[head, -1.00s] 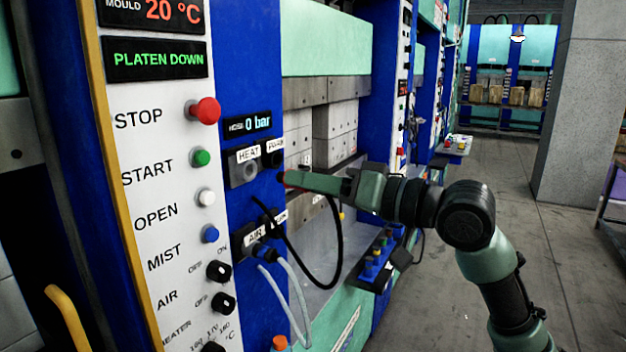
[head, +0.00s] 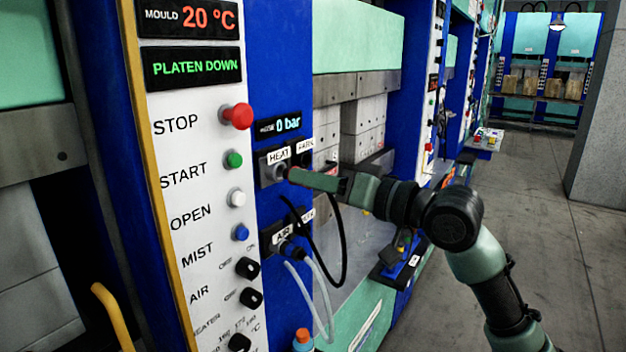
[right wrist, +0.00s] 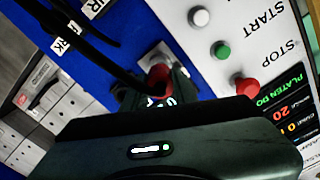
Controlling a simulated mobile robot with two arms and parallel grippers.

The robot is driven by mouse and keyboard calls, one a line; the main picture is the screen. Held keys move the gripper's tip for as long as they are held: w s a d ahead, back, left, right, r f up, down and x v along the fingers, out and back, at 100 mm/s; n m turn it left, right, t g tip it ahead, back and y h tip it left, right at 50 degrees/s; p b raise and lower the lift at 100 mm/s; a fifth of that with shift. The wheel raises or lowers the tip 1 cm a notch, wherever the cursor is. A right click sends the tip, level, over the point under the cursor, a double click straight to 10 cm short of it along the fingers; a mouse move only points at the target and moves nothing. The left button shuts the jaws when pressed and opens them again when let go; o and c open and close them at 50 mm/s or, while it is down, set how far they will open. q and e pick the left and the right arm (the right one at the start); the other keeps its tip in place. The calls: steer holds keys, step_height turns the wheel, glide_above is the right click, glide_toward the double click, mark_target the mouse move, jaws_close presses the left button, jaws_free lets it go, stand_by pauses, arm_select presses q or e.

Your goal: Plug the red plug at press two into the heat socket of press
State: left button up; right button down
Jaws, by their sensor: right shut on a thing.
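My right gripper (head: 304,178) comes in from the right and is shut on the red plug (head: 291,174). Only a little red shows at the fingertips in the head view; the plug (right wrist: 160,78) shows better in the right wrist view. The grey heat socket (head: 270,172), under the HEAT label, is just left of the plug. Its plate (right wrist: 154,57) also shows behind the plug in the right wrist view. Plug and socket are very close; I cannot tell whether they touch. A black cable (head: 340,255) loops down below the gripper. My left gripper is out of view.
The PARK label (head: 305,146) is right of HEAT. The AIR socket (head: 284,243) below has pale hoses hanging from it. The white button panel (head: 190,200) stands to the left, with a protruding red STOP button (head: 238,116). Open floor (head: 545,260) lies to the right.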

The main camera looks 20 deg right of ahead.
steer(key=shift+r+p, duration=0.1)
steer(key=shift+p, duration=0.6)
stand_by(1.3)
steer(key=shift+p+x, duration=1)
steer(key=shift+x, duration=0.4)
stand_by(0.4)
steer(key=c, duration=1.3)
jaws_free()
steer(key=shift+c, duration=0.2)
steer(key=o, duration=0.3)
steer(key=shift+w+a, duration=0.15)
steer(key=b+v, duration=0.3)
steer(key=v, duration=0.5)
steer(key=shift+b, duration=0.3)
